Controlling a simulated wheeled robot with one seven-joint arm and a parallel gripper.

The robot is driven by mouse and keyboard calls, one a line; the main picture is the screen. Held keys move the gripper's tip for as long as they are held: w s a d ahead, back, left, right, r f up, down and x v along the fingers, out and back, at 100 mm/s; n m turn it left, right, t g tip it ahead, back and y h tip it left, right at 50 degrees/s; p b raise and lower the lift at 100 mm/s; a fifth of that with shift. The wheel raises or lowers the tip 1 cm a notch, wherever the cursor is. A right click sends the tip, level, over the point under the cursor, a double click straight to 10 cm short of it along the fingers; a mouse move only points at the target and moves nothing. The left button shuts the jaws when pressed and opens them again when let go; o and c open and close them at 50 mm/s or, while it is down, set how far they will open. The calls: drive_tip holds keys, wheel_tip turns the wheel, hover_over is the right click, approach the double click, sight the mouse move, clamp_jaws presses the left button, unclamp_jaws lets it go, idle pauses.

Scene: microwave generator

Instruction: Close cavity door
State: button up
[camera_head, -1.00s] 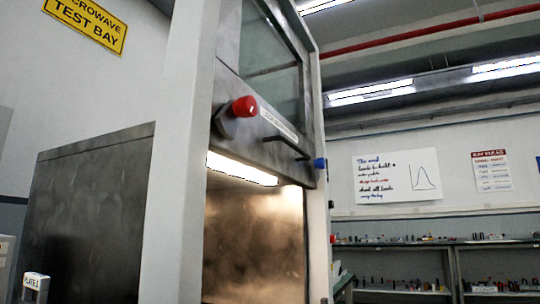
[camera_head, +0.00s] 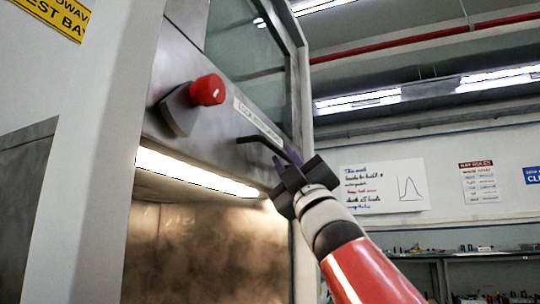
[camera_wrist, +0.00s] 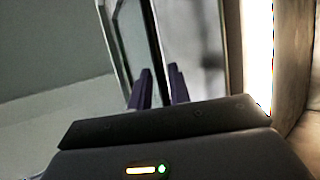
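The cavity door (camera_head: 215,115) is a raised metal panel with a glass window (camera_head: 245,45), above the lit, open cavity (camera_head: 190,250). A dark bar handle (camera_head: 262,142) sits low on its front, and a red knob (camera_head: 207,90) is at its left. My gripper (camera_head: 288,152) is at the right end of the handle, near the door's lower right corner. In the wrist view its two purple fingers (camera_wrist: 159,85) stand apart with a narrow gap, and no handle can be made out between them. Whether they touch the handle cannot be told.
A bright light strip (camera_head: 195,172) runs under the door's lower edge. A pale frame post (camera_head: 95,170) stands at left of the opening. A whiteboard (camera_head: 384,186) and shelves (camera_head: 440,256) are far behind on the right, with open room before them.

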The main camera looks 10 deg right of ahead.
drive_tip(key=shift+p+x, duration=0.3)
drive_tip(key=shift+x, duration=0.8)
drive_tip(key=shift+c, duration=0.3)
clamp_jaws()
